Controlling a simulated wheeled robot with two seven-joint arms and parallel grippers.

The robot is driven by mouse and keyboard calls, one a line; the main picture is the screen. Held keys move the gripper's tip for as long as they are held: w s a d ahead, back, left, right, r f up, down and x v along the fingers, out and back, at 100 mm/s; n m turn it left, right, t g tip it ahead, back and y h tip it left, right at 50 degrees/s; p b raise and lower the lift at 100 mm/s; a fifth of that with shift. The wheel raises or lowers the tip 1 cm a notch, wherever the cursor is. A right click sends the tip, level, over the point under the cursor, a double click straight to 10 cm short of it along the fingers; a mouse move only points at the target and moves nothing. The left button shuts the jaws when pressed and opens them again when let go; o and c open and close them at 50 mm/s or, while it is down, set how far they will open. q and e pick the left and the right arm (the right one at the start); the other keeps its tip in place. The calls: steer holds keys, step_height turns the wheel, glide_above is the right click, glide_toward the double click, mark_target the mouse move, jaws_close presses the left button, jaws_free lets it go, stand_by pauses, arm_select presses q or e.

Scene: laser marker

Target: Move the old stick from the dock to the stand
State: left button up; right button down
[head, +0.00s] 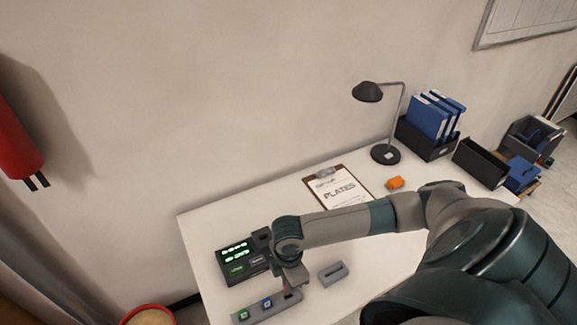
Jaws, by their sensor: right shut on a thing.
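A long grey dock (262,314) lies at the near left of the white table, with a green-marked piece (243,315) and a blue-marked piece (266,303) in it. My right gripper (292,289) points down at the dock's right end and is shut on a small stick, mostly hidden by the fingers. A bit of red shows beside the fingertips. Whether the stick is still seated in the dock or just above it, I cannot tell. A grey slotted block (333,273), which looks like the stand, lies just right of the gripper; its slot looks empty. My left gripper is out of view.
A dark device with green displays (238,262) stands behind the dock. A clipboard marked PLATES (338,190), an orange item (395,183), a lamp (385,154) and blue binders (427,118) lie farther back. The table's left part behind the device is clear.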

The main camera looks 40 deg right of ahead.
steer(key=p, duration=0.2)
steer(key=shift+p, duration=0.4)
stand_by(2.2)
steer(key=shift+f+b, duration=0.6)
steer(key=shift+f, duration=1.15)
stand_by(1.0)
steer(key=c, duration=1.8)
jaws_free()
steer(key=shift+c, duration=0.2)
steer(key=shift+r, duration=0.15)
step_height(320, 180, up, 17)
steer(key=b, duration=0.3)
steer(key=shift+b, duration=0.35)
